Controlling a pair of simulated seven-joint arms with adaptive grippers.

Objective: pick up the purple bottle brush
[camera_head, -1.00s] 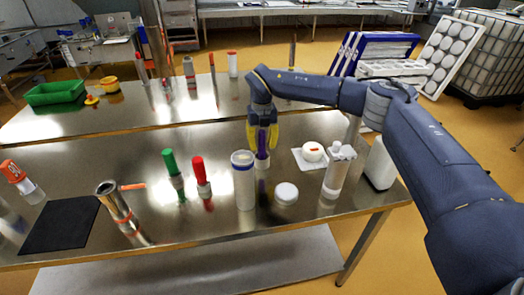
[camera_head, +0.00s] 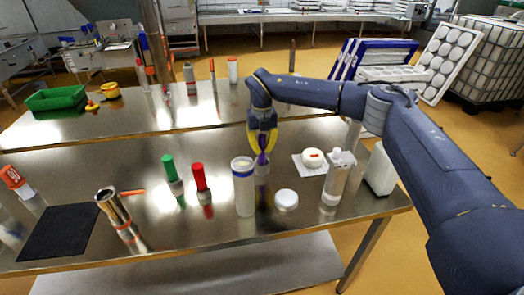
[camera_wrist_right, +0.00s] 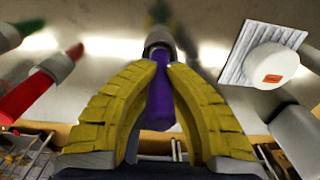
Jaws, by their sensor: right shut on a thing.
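The purple bottle brush (camera_head: 262,159) is upright behind the white cylinder, with a grey part at its lower end. It also shows in the right wrist view (camera_wrist_right: 160,98), between the yellow fingers with its grey collar beyond their tips. My right gripper (camera_head: 262,149) comes down on it from above and is shut on its purple part; it also shows in the right wrist view (camera_wrist_right: 160,72). I cannot tell whether the brush touches the table. My left gripper is not in view.
A white cylinder with a blue band (camera_head: 244,187) stands close in front. A white round lid (camera_head: 286,200), a clear white bottle (camera_head: 337,177) and a round tub (camera_head: 313,157) lie right. Red (camera_head: 200,178) and green (camera_head: 169,166) brushes stand left on the steel table (camera_head: 205,235).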

